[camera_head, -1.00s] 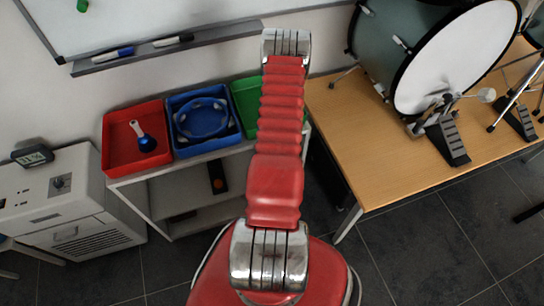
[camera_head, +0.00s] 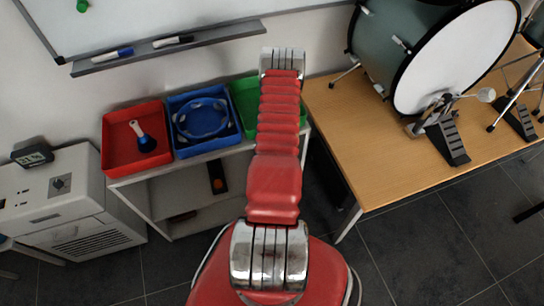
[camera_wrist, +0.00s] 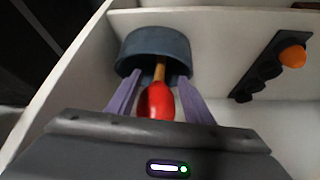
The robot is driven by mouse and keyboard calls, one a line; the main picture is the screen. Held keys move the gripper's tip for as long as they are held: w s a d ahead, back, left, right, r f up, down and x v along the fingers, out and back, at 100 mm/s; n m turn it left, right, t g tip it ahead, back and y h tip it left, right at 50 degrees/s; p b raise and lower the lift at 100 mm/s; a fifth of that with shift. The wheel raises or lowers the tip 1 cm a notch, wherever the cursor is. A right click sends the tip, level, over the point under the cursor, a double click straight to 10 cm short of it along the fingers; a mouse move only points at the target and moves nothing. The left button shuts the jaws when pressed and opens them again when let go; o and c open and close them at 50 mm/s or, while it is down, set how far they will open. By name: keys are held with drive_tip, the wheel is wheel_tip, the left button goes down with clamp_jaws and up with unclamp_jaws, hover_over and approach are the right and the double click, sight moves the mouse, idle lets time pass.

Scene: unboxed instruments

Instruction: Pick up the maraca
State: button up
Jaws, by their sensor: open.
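In the wrist view, the maraca (camera_wrist: 160,102) has a red rounded head and a wooden handle. Its head is nearest my gripper, and its handle points away toward a dark blue-grey round object (camera_wrist: 150,43). My gripper (camera_wrist: 159,76) is open, with one purple finger on each side of the maraca. I see no clear contact between the fingers and the maraca. The lower part of the head is hidden behind my gripper body. In the head view, my arm hides the gripper and this maraca.
A dark object with an orange ball (camera_wrist: 292,56) lies to the right on the white shelf. In the head view, red (camera_head: 118,158), blue and green trays sit on the shelf unit. A blue-headed item with a pale handle (camera_head: 146,143) lies in the red tray. A drum stands on the table (camera_head: 350,110).

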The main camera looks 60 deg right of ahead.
drive_tip(key=shift+x, duration=2.45)
drive_tip(key=shift+c, duration=0.4)
clamp_jaws()
